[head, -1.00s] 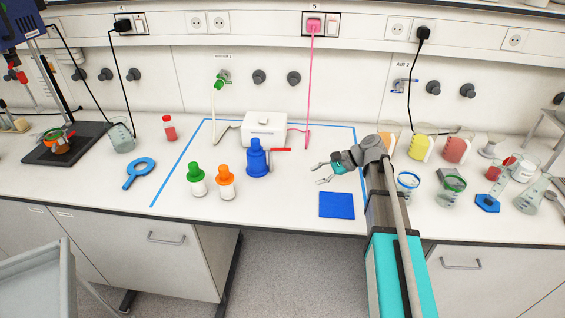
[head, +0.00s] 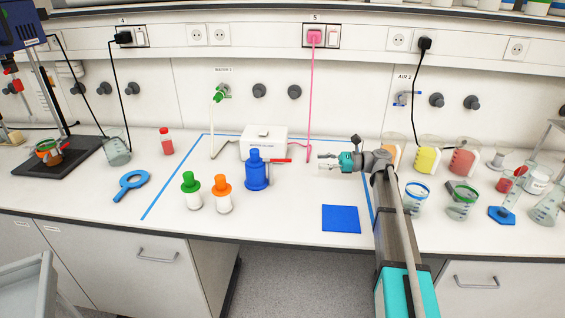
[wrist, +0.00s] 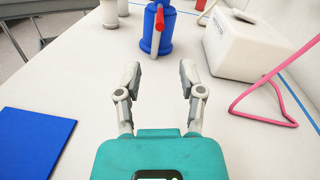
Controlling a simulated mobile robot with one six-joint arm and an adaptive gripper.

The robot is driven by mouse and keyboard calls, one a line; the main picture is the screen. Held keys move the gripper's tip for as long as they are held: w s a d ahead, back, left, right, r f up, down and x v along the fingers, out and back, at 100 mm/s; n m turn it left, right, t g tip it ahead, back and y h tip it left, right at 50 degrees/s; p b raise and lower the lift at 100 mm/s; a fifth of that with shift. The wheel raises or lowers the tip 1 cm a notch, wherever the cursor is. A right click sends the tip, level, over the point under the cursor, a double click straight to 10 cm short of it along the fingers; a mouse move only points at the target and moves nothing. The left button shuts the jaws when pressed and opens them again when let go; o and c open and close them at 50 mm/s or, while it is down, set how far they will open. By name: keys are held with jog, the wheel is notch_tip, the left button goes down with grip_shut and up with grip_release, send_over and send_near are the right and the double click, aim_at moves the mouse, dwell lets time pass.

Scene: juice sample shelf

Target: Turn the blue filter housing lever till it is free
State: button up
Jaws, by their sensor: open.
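The blue filter housing (head: 257,176) stands upright on the white bench inside a blue tape outline. Its red lever (head: 281,160) sticks out to the right, towards my gripper. In the wrist view the housing (wrist: 146,44) is straight ahead at the top, cut off by the frame edge. There the lever's red end (wrist: 159,17) points at me, with a grey rod close by it. My gripper (head: 322,162) is open and empty, to the right of the lever and apart from it. Its two fingers (wrist: 158,72) are spread on either side of the housing's line in the wrist view.
A white box (head: 265,142) with a pink cable (head: 309,100) stands behind the housing. Green-capped (head: 191,190) and orange-capped (head: 223,194) bottles stand to its left. A blue mat (head: 341,218) lies in front of my gripper. The bench between gripper and lever is clear.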

aim_at(272, 160)
jog(key=shift+a, duration=0.1)
jog(key=a, duration=1.3)
jog(key=shift+s+a, duration=0.35)
jog(key=shift+s, duration=0.05)
grip_shut()
jog(key=shift+d, duration=0.1)
